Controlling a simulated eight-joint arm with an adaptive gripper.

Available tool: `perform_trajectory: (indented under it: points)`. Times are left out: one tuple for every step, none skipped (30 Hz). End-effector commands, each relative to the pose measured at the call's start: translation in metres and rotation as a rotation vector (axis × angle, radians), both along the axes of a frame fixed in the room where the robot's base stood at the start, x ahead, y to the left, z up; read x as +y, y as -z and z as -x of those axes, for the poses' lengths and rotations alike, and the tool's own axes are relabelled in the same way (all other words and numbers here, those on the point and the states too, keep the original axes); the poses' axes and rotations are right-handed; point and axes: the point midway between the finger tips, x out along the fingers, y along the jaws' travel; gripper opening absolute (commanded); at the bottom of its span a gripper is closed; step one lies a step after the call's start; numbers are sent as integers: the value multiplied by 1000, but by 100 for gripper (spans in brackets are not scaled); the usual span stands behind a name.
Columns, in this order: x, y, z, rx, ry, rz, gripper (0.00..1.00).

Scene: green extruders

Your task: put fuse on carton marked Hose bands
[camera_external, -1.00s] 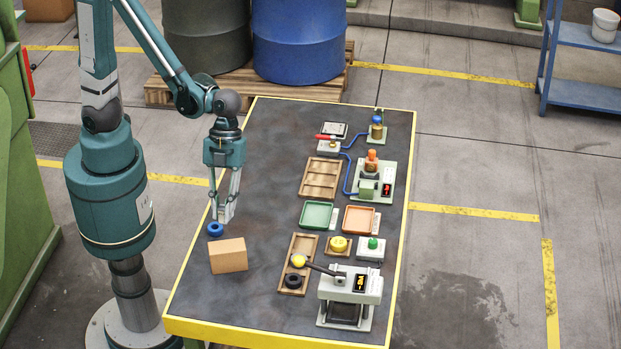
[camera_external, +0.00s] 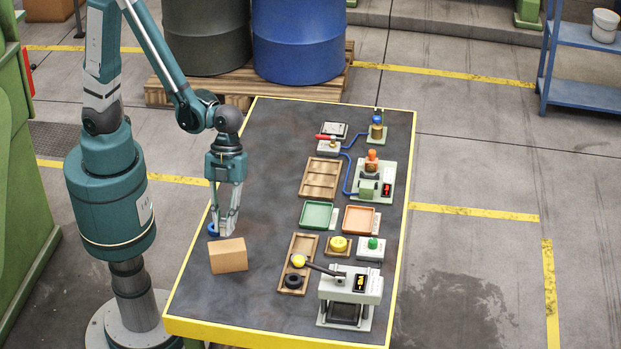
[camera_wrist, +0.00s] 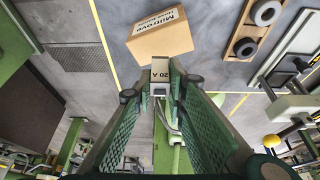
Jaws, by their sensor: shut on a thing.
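My gripper (camera_external: 226,229) is low over the left part of the table, just behind the brown carton (camera_external: 228,262). In the wrist view my gripper (camera_wrist: 161,92) is shut on a small pale fuse (camera_wrist: 160,72) marked "20 A". The carton (camera_wrist: 160,40) shows beyond the fuse in that view, with dark lettering I cannot read surely as "Hose bands". The carton stands on the table. The fuse is hard to make out between the fingers in the external view. I cannot tell whether it touches the table.
A blue ring (camera_external: 212,229) lies beside my gripper, partly hidden by it. Trays, a wooden holder with a dark ring (camera_external: 293,281), buttons and a lever press (camera_external: 350,290) fill the table's right side. The table's middle is mostly clear.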

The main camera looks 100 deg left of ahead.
Motion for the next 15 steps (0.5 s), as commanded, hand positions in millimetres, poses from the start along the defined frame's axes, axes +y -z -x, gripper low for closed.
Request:
perform_trajectory:
  points:
    - [0,1,0,0,0,0,3]
    - [0,2,0,0,0,0,3]
    - [0,4,0,0,0,0,3]
    - [0,6,0,0,0,0,3]
    - [0,8,0,0,0,0,3]
    - [0,11,0,0,0,0,3]
    - [0,13,0,0,0,0,3]
    - [0,16,-1,0,0,0,3]
    - [0,19,0,0,0,0,3]
    - [0,22,0,0,0,0,3]
    - [0,25,0,0,0,0,3]
    - [0,28,-1,0,0,0,3]
    - [0,30,-1,0,0,0,3]
    - [0,32,-1,0,0,0,3]
    - [0,35,0,0,0,0,3]
